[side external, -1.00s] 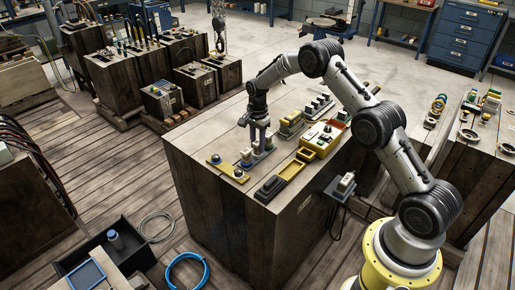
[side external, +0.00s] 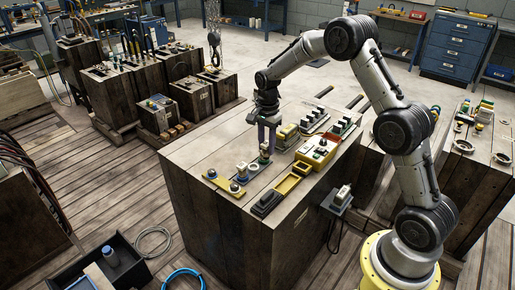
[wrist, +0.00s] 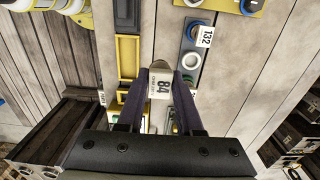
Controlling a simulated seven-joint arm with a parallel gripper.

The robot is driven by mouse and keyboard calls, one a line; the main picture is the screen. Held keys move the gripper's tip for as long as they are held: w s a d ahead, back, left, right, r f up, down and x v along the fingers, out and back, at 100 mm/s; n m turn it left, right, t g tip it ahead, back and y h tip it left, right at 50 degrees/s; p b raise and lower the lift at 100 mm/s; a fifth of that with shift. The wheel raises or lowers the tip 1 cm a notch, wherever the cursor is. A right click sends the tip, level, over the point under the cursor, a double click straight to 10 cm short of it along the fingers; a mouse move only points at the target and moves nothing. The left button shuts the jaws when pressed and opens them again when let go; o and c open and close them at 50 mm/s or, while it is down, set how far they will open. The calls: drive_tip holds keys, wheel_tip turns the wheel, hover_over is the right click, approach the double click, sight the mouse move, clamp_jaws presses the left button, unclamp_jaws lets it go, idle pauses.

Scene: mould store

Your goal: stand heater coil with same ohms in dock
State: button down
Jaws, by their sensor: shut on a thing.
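My gripper (side external: 268,146) is shut on a pale block-shaped coil, whose label reads 84 in the wrist view (wrist: 160,88). The gripper points down beside the yellow tray. The held coil (side external: 264,155) is at the right end of a grey strip (side external: 251,168), which looks like the dock; I cannot tell whether they touch. In the wrist view the grey strip (wrist: 188,78) carries a white ring, a blue ring and a tag (wrist: 205,37) reading 132. The fingers hide part of the strip. Other coils (side external: 287,131) stand in rows behind.
A yellow plate with round fittings (side external: 222,186) lies left of the strip. A yellow tray (side external: 289,184) and a black block (side external: 266,202) lie to the right and front. The bench's left part is bare.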

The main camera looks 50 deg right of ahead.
drive_tip(key=s+a+r, duration=0.2)
drive_tip(key=s+r, duration=0.1)
drive_tip(key=s, duration=0.3)
drive_tip(key=shift+s+d+f, duration=0.15)
drive_tip(key=shift+d+f, duration=1.65)
drive_tip(key=shift+d, duration=0.65)
drive_tip(key=shift+s+d+f, duration=0.15)
drive_tip(key=shift+d+f, duration=1.6)
drive_tip(key=shift+d, duration=0.75)
drive_tip(key=shift+s+d+f, duration=0.15)
drive_tip(key=shift+d+f, duration=1.65)
drive_tip(key=shift+d, duration=0.65)
drive_tip(key=shift+f, duration=0.9)
drive_tip(key=shift+c, duration=0.4)
unclamp_jaws()
drive_tip(key=shift+r, duration=0.1)
